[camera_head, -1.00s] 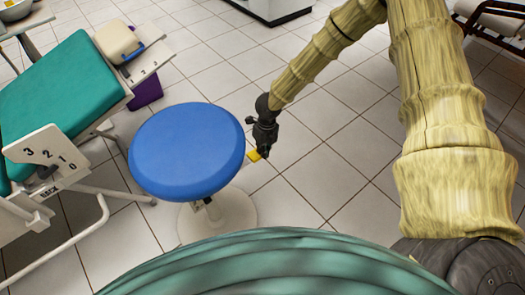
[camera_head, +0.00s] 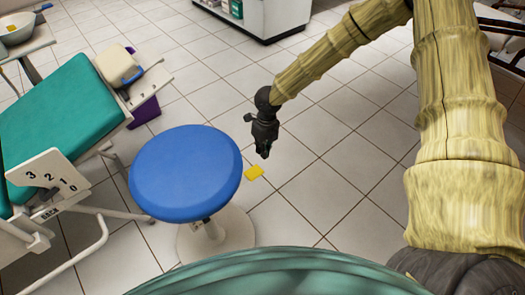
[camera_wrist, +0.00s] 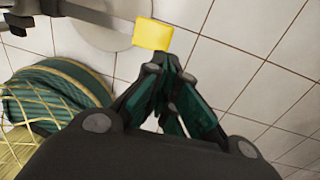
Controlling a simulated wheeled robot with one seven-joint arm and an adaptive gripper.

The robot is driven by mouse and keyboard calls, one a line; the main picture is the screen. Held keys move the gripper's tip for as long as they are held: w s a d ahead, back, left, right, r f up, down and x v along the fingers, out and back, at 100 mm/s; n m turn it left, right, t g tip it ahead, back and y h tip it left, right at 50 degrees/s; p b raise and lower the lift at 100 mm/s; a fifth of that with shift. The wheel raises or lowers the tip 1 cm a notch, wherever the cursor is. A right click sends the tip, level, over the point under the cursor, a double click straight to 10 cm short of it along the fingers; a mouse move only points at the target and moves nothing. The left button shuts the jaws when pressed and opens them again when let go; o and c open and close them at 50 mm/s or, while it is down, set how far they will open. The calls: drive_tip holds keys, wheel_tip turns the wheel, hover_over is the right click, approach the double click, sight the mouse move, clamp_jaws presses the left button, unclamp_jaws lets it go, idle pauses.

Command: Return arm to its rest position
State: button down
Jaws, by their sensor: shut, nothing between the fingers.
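My gripper (camera_head: 264,152) hangs at the end of my arm, pointing down over the tiled floor, right of the blue stool. Its fingers are together with nothing between them. A small yellow object (camera_head: 254,173) shows just below and left of the fingertips in the head view, beside the stool. In the wrist view the yellow object (camera_wrist: 153,34) lies just beyond the closed fingertips (camera_wrist: 165,62), with a gap of floor beside it. I cannot tell its exact height from these views.
The blue stool (camera_head: 186,172) on a white base stands left of my gripper. A green dental chair (camera_head: 60,125) fills the left side. A purple bin (camera_head: 145,112) is behind the stool. A white cabinet (camera_head: 268,18) stands at the back. The tiled floor right of my gripper is clear.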

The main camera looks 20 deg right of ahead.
drive_tip(key=shift+s, duration=0.1)
drive_tip(key=s+d+f+n+t+h, duration=0.1)
drive_tip(key=s+f+n+h, duration=0.1)
drive_tip(key=s+f+n, duration=0.55)
drive_tip(key=s+d+f+n+h, duration=0.2)
drive_tip(key=s+f+n, duration=0.2)
drive_tip(key=s+n, duration=0.65)
drive_tip(key=s+a+n+y, duration=0.3)
drive_tip(key=s+n, duration=1)
drive_tip(key=s, duration=0.5)
wheel_tip(320, 180, up, 22)
drive_tip(key=p, duration=2.2)
drive_tip(key=shift+w+n+g+p, duration=0.2)
drive_tip(key=shift+n+g+p, duration=0.1)
